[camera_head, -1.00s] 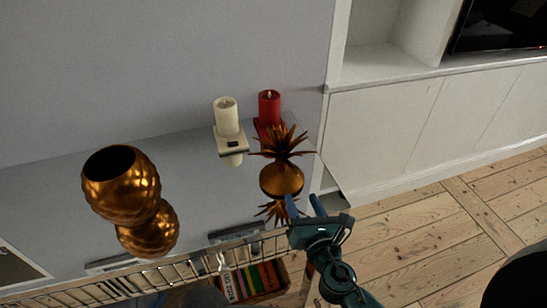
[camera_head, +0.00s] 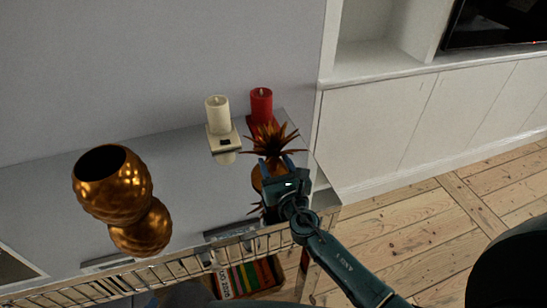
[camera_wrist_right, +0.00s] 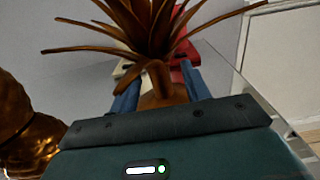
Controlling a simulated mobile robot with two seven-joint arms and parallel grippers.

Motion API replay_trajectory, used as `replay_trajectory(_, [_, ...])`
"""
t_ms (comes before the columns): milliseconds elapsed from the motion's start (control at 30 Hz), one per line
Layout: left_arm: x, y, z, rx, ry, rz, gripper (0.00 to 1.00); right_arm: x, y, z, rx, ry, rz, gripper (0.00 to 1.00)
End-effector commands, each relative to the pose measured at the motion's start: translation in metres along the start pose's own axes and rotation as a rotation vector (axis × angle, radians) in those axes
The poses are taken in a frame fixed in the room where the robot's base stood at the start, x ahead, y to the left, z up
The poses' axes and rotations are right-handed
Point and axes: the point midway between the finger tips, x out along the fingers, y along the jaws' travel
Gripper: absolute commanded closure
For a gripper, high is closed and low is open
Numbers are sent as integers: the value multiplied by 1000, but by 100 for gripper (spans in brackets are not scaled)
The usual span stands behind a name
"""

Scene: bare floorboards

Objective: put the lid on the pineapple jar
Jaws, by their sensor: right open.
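The pineapple jar (camera_head: 112,195) is a round gold vessel with a dark open top, standing upright at the left of the shiny tabletop. The lid (camera_head: 270,142) is a gold crown of spiky leaves on a rounded base, resting on the tabletop near its right end; it also shows in the right wrist view (camera_wrist_right: 145,30). My right gripper (camera_head: 275,164) is open at the lid, with its blue fingers on either side of the lid's stem in the right wrist view (camera_wrist_right: 160,85). The gripper hides much of the lid's base. My left gripper is not in view.
A cream candle (camera_head: 218,112) and a red candle (camera_head: 261,103) stand on small holders behind the lid. The mirror-like tabletop (camera_head: 190,185) is clear between jar and lid. A wire rail (camera_head: 180,268) and books (camera_head: 248,276) lie below its front edge.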

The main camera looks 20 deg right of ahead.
Motion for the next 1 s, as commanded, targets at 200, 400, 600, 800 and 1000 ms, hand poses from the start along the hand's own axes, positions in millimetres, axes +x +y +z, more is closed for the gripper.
replay_trajectory(200, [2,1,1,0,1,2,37,31,0,1,1,-1,0,53])
replay_trajectory(400, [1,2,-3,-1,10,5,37,35,0,1,2,-1,0,53])
replay_trajectory(600, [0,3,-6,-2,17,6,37,35,0,1,1,-1,0,62])
replay_trajectory(800, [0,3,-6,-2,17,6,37,34,0,1,1,0,0,78])
replay_trajectory(1000, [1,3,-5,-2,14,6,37,34,0,1,1,0,0,95])
